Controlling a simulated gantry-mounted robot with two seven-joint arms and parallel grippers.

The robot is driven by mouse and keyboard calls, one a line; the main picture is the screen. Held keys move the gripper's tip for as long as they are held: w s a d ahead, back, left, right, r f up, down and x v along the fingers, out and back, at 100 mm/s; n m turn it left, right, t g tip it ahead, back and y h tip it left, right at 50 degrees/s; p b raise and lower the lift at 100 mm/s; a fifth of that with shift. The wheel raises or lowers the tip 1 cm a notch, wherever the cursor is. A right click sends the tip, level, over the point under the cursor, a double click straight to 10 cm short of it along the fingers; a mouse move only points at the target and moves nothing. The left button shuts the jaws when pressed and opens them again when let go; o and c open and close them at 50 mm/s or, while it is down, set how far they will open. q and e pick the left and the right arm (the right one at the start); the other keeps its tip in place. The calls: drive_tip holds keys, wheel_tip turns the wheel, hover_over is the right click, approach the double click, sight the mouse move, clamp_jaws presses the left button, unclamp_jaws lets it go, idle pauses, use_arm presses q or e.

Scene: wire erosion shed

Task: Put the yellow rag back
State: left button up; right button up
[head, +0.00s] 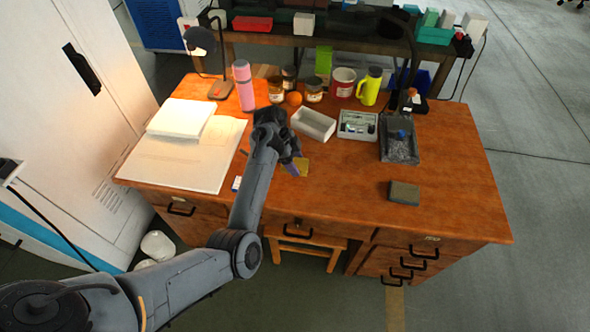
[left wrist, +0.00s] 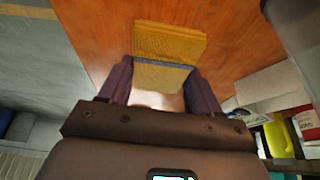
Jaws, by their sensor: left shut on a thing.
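The yellow rag (head: 302,167) shows in the head view as a small yellow patch at the fingertips, by the front middle of the wooden desk (head: 340,205). In the left wrist view the yellow rag (left wrist: 169,40) is a textured yellow piece with a dark band across it. Its near part sits between the purple fingers. My left gripper (head: 291,160) points down at the desk; in its wrist view the gripper (left wrist: 160,82) is shut on the rag. I cannot tell whether the rag touches the desk. My right gripper is not in view.
An empty pale tray (head: 313,124), a grey box with small parts (head: 358,125) and a dark tray (head: 399,146) stand to the right. A grey-brown block (head: 404,193) lies front right. White papers (head: 180,160) cover the left. A pink bottle (head: 243,85) stands behind.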

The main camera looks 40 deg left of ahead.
use_arm(q)
wheel_tip(320, 180, down, 4)
drive_tip(key=shift+r+b, duration=0.2)
drive_tip(key=shift+b, duration=0.35)
drive_tip(key=shift+f, duration=0.15)
drive_tip(key=shift+f, duration=0.1)
drive_tip(key=o, duration=1.1)
